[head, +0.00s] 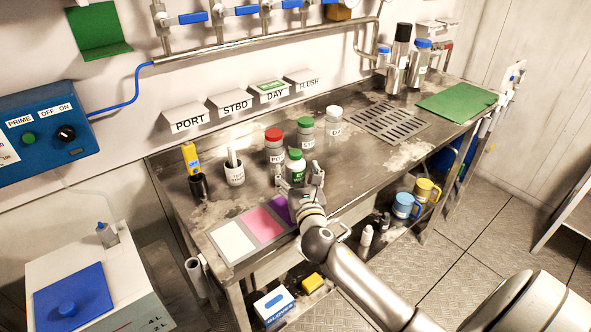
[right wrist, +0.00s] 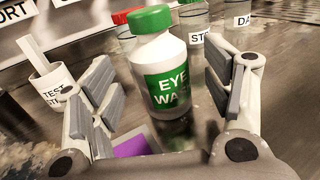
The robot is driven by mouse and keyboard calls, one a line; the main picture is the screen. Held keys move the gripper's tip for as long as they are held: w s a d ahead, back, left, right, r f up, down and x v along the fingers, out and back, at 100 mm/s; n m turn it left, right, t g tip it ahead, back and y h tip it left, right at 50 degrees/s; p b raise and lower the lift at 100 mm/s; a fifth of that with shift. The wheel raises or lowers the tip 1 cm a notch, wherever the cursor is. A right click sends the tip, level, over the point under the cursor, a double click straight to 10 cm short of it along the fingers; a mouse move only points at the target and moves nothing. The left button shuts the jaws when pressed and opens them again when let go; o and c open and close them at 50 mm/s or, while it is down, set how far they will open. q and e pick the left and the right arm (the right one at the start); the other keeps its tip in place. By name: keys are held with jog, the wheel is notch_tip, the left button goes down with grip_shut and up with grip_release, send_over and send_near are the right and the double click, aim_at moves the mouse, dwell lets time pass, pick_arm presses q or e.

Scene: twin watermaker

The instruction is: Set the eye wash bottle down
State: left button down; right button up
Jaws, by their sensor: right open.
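The eye wash bottle (head: 295,167) is white with a green cap and a green label. It stands upright on the steel bench, in front of several labelled jars. In the right wrist view the eye wash bottle (right wrist: 166,65) is between the two spread fingers, with a gap on each side. My right gripper (head: 303,182) is open around it, and it also shows in the right wrist view (right wrist: 165,105). The bottle's lower part is partly hidden by the gripper in the head view. My left gripper is not in view.
Red-capped (head: 274,146), green-capped (head: 305,133) and white-capped (head: 333,121) jars stand close behind the bottle. A white cup (head: 234,174) of strips is to the left. White, pink (head: 262,225) and purple pads lie at the front edge. A drain grate (head: 389,124) is farther right.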

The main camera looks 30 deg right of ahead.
aim_at(297, 173)
jog(key=shift+x, duration=1.6)
jog(key=shift+s, duration=0.1)
jog(key=c, duration=1.1)
jog(key=shift+c, duration=1.4)
jog(key=shift+r, duration=0.15)
